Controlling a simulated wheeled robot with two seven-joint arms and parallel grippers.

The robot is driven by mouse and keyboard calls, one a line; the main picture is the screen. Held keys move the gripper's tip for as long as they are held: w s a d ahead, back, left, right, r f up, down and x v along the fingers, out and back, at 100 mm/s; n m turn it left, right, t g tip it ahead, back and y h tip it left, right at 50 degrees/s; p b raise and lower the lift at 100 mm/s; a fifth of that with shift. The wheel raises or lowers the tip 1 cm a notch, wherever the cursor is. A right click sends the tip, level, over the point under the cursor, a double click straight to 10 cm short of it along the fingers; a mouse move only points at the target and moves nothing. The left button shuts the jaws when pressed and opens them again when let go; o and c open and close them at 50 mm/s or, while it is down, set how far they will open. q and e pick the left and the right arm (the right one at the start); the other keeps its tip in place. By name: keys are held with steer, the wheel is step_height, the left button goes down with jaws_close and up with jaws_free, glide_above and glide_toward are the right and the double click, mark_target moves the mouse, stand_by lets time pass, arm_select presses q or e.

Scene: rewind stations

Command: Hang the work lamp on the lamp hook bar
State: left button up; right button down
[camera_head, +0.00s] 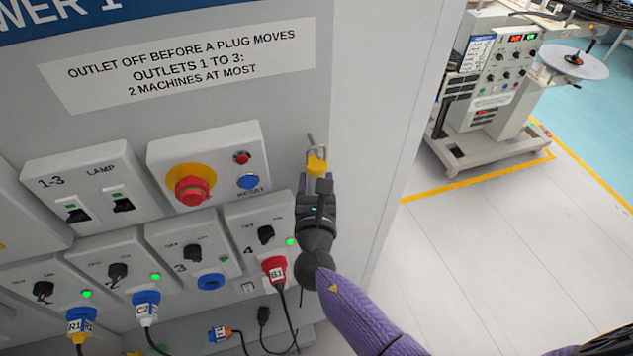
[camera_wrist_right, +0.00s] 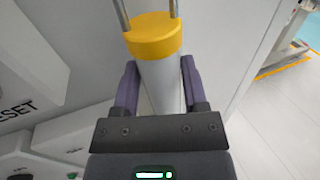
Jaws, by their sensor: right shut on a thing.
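The work lamp shows as a white tube with a yellow cap (camera_wrist_right: 152,35) in the right wrist view; the cap also shows in the head view (camera_head: 316,165). My right gripper (camera_head: 316,181) is shut on the lamp's white body just below the cap, with one purple finger on each side in the right wrist view (camera_wrist_right: 160,82). Thin metal rods (camera_wrist_right: 174,8) rise from the cap. In the head view a short metal piece (camera_head: 310,140) is just above the cap; I cannot tell whether it is the lamp's hanger or the lamp hook bar. My left gripper is not in view.
A grey panel wall bears a red stop button (camera_head: 192,189), a lamp switch box (camera_head: 95,190) and several outlet boxes with plugs, left of my right gripper. A cabinet edge lies to its right. A machine (camera_head: 490,80) stands on the open floor beyond.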

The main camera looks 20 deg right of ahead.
steer(key=shift+c, duration=0.2)
jaws_free()
steer(key=shift+s, duration=0.15)
